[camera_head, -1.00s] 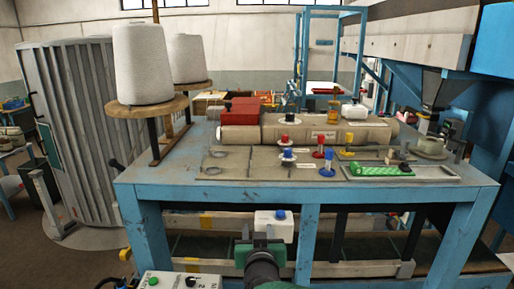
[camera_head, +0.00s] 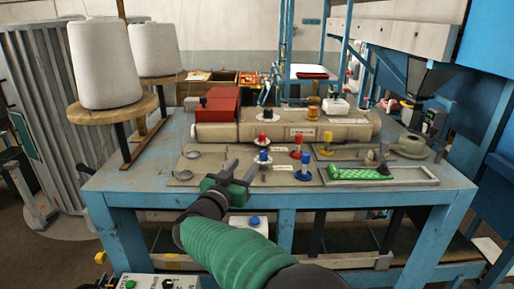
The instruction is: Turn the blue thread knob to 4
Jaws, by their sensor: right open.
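The blue thread knob (camera_head: 264,156) stands on a white round base, on the panel on the blue table, in front of a similar red knob (camera_head: 264,136). Any numbers on its dial are too small to read. My right gripper (camera_head: 242,171) is open and empty, just left of and in front of the blue knob, with a visible gap. Its fingers point away from me over the panel's front part. My left gripper is not in view.
Red (camera_head: 296,144), blue (camera_head: 305,165) and yellow (camera_head: 328,141) posts stand to the right. A tray with a green item (camera_head: 360,174) lies further right. White thread cones (camera_head: 100,65) stand at left. The table's left front (camera_head: 130,178) is clear.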

